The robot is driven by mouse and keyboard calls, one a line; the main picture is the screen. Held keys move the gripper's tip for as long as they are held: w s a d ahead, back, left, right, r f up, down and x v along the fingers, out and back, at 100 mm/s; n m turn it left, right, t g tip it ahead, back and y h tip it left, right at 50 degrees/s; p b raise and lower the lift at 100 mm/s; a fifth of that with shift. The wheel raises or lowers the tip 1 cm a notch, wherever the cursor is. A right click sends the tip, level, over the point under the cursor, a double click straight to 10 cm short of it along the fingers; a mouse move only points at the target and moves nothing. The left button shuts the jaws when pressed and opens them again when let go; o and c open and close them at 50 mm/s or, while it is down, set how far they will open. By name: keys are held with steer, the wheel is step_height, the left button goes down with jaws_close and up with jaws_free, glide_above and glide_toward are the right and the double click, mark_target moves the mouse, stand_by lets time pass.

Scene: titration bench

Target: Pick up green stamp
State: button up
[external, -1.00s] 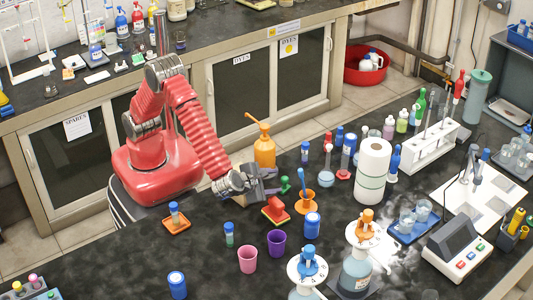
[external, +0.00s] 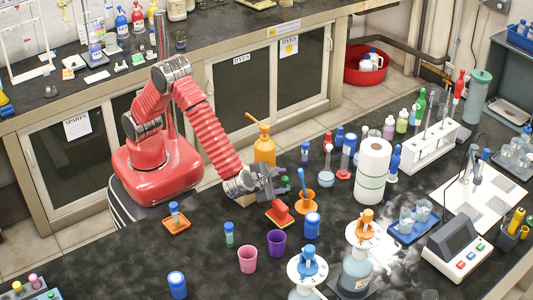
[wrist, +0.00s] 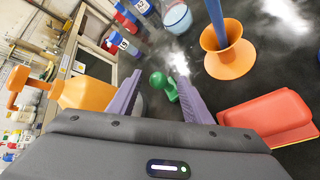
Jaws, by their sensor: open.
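The green stamp (external: 285,182) stands on the dark bench and is partly hidden by my gripper in the external view. In the wrist view its round green knob (wrist: 158,80) shows between the two purple fingertips, nearer the right one. Its lower part reaches toward the right finger and is partly covered by it. My gripper (external: 276,183) is open beside the stamp, low over the bench. Its fingers (wrist: 160,84) also show in the wrist view. I cannot tell whether either finger touches the stamp.
An orange holder with a blue rod (external: 304,195) and a red block (external: 280,212) on a tray stand close on the right and front. An orange pump bottle (external: 264,150) stands behind. Purple (external: 276,243) and pink (external: 247,259) cups stand in front.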

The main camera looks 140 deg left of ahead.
steer(key=shift+c, duration=0.2)
steer(key=c, duration=1.1)
steer(key=shift+o, duration=0.2)
steer(key=shift+r, duration=0.2)
jaws_close()
step_height(320, 180, up, 10)
steer(key=shift+f, duration=0.2)
